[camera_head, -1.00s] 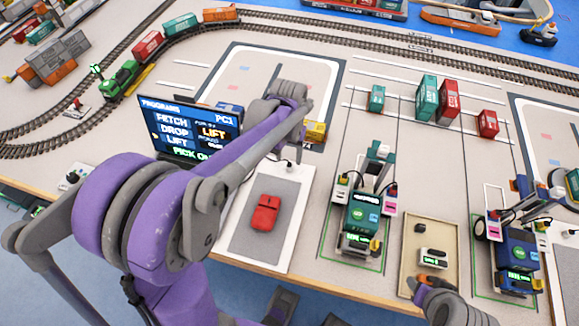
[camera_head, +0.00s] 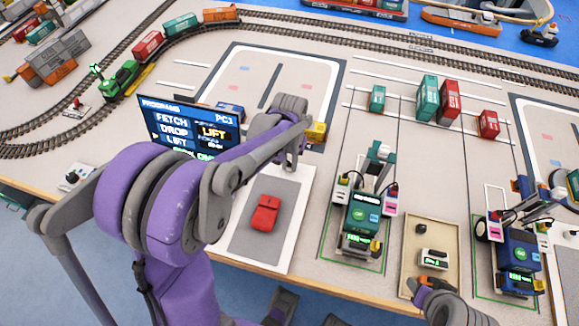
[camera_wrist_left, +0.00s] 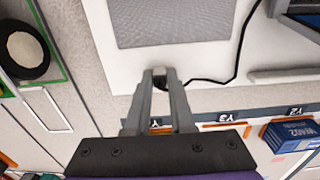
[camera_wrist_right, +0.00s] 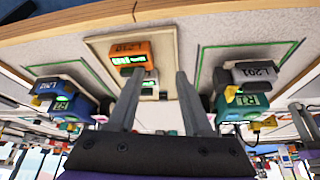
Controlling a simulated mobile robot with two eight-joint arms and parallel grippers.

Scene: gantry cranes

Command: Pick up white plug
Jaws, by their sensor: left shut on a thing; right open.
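The white plug (camera_wrist_left: 159,71) shows small between the fingertips of my left gripper (camera_wrist_left: 160,76) in the left wrist view, with a black cable running off to the right. My left gripper is shut on it, at the upper edge of the white board (camera_head: 297,225) in the head view. There the gripper (camera_head: 290,163) mostly hides the plug. My right gripper (camera_wrist_right: 155,75) is open and empty, with an orange unit (camera_wrist_right: 130,54) in front of it in the right wrist view. It also shows at the front of the tan tray (camera_head: 409,262) in the head view.
A red object (camera_head: 265,213) lies on the board's grey pad. A screen (camera_head: 180,128) stands left of the left gripper. Green crane (camera_head: 362,213) and blue crane (camera_head: 517,250) flank the tray. Containers and rail tracks lie farther back.

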